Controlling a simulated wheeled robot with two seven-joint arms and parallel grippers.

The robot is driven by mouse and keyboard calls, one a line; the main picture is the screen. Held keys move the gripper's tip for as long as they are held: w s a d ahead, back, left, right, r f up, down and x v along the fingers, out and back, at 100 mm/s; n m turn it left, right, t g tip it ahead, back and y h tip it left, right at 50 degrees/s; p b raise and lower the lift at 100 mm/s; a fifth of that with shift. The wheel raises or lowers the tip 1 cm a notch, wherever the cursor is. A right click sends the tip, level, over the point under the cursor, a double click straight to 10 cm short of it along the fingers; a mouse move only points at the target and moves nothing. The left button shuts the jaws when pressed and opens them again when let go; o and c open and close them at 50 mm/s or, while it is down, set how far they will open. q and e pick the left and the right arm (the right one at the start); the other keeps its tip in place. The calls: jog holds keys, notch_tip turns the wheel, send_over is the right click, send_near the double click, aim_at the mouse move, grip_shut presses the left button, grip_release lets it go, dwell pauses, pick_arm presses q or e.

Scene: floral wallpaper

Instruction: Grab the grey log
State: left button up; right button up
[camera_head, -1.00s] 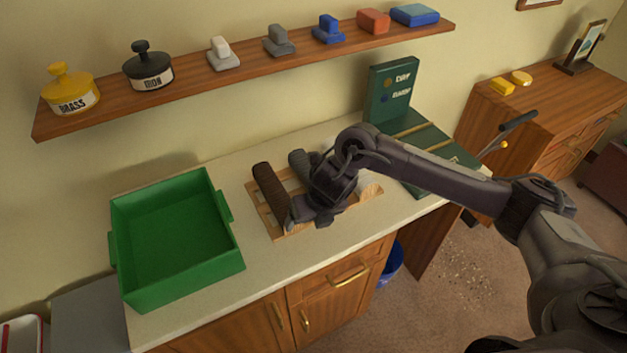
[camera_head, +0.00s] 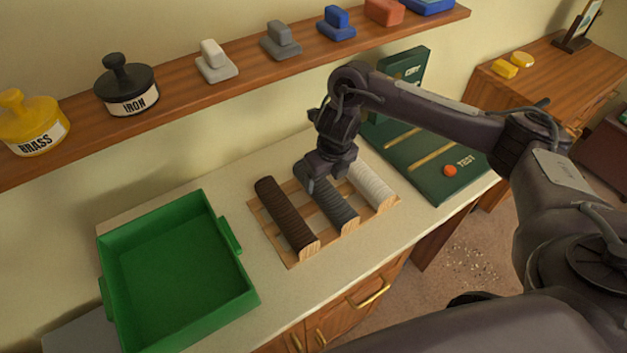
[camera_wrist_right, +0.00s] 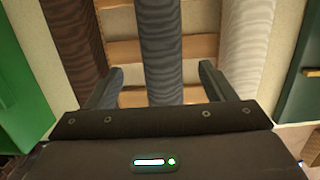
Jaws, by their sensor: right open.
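The grey log (camera_head: 337,209) lies on a slatted wooden rack (camera_head: 270,228) on the counter, between a dark brown log (camera_head: 285,216) and a white log (camera_head: 371,187). My right gripper (camera_head: 313,178) is over the far end of the grey log. In the right wrist view the gripper (camera_wrist_right: 160,83) is open, with one finger on each side of the grey log (camera_wrist_right: 160,45). Whether the fingers touch it I cannot tell. My left gripper is not in view.
A green bin (camera_head: 180,280) stands left of the rack. A green board (camera_head: 440,170) with an orange ball (camera_head: 450,171) lies to the right. A wooden shelf (camera_head: 180,103) with jars and blocks runs above.

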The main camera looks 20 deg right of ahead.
aim_at(326, 189)
jog(key=shift+w+a+f+b, duration=0.15)
jog(key=shift+f+b, duration=0.25)
jog(key=shift+f, duration=0.6)
jog(key=shift+s+d+f+b, duration=0.1)
jog(key=shift+s+f+b, duration=0.1)
jog(key=shift+f, duration=0.4)
jog(key=shift+s+d+f+b, duration=0.1)
jog(key=shift+f+b, duration=0.1)
jog(key=shift+f, duration=0.35)
jog(key=f, duration=0.1)
jog(key=w+f, duration=0.1)
jog(key=f, duration=0.1)
jog(key=shift+w+f, duration=0.1)
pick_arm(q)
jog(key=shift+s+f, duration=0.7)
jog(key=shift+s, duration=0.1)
pick_arm(e)
jog(key=c, duration=1.3)
jog(key=shift+r, duration=0.65)
pick_arm(q)
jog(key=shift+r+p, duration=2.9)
jog(key=shift+p, duration=0.15)
pick_arm(e)
jog(key=shift+r, duration=9.45)
